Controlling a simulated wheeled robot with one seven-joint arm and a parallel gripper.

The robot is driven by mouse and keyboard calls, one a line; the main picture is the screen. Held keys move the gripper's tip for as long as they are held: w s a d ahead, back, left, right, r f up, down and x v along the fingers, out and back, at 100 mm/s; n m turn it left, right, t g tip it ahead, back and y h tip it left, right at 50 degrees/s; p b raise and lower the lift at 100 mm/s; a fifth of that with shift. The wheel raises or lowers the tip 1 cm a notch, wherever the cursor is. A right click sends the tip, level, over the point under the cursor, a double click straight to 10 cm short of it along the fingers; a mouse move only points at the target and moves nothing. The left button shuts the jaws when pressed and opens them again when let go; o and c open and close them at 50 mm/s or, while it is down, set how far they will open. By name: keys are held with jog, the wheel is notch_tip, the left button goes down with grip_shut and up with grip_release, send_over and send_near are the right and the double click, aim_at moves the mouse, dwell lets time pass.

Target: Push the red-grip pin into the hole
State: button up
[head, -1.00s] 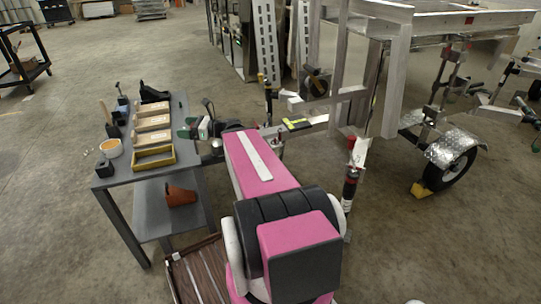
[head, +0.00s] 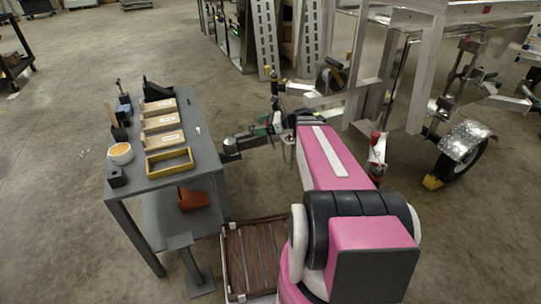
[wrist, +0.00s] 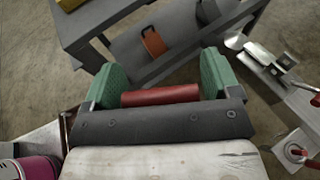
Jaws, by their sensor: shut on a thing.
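My gripper (wrist: 160,88) has green finger pads and is closed on a red cylinder, the red grip of the pin (wrist: 160,95), which lies crosswise between the pads in the wrist view. The pin's shank is hidden behind my dark gripper body. In the head view, my gripper (head: 268,127) is small and partly behind my pink arm, close to the trailer's drawbar and coupler (head: 232,147). The drawbar (wrist: 268,72) runs along the right of the wrist view, apart from the grip. I cannot make out the hole.
A grey workbench (head: 197,158) at left carries wooden boxes, a yellow tray (head: 169,162) and tools. An orange bin (head: 193,200) sits on its lower shelf. A slatted crate (head: 250,248) stands on the floor. The trailer frame (head: 425,75) stands at right. Open floor lies left.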

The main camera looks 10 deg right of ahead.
jog(key=w+d+f+n+g+h, duration=0.2)
jog(key=f+n+h, duration=0.5)
jog(key=f+n, duration=0.4)
jog(key=w+d+f+n+g+h, duration=0.2)
jog(key=w+f+n+h, duration=0.3)
jog(key=f+n, duration=0.7)
jog(key=shift+w+n+h, duration=0.3)
jog(key=shift+n+h, duration=0.2)
jog(key=shift+h, duration=0.5)
